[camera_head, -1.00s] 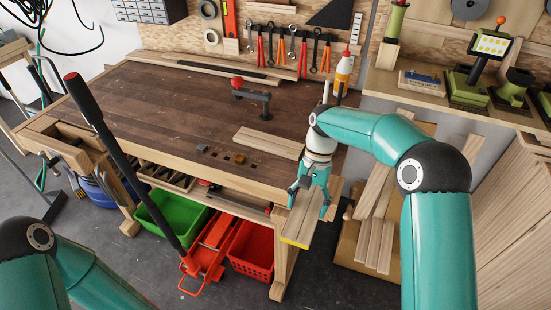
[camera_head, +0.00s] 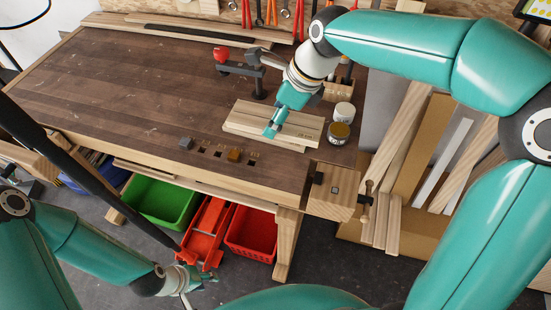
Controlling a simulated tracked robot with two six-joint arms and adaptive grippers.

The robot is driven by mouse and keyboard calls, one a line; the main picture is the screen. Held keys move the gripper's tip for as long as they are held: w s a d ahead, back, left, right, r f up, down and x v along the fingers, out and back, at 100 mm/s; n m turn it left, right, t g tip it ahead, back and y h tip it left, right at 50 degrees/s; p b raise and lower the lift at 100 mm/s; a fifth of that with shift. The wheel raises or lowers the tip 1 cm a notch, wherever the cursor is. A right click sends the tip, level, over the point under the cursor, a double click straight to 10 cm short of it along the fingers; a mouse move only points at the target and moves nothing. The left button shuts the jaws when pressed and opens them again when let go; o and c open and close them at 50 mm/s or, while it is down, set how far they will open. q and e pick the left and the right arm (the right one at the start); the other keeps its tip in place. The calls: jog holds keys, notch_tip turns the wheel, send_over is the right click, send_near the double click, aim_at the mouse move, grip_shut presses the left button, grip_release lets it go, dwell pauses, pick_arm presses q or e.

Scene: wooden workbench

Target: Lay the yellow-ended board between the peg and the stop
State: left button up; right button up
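Two pale boards lie together on the bench top, an upper one (camera_head: 295,122) and one at its front edge (camera_head: 262,141). No yellow end shows, so I cannot tell which is the yellow-ended board. My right gripper (camera_head: 271,131) points down onto the boards; its fingertips are at the wood and their grip is unclear. My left gripper (camera_head: 200,284) is low at the front, fingers apart and empty.
A wooden vise (camera_head: 335,192) sticks out at the bench's right front corner. The bench's left half is clear.

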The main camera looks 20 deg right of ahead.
aim_at(272, 168)
notch_tip(272, 168, down, 17)
jog(key=shift+f, duration=0.2)
jog(key=shift+s, duration=0.1)
jog(key=o, duration=1.2)
jog(key=shift+r, duration=0.1)
jog(key=v, duration=1.2)
jog(key=shift+a, duration=0.1)
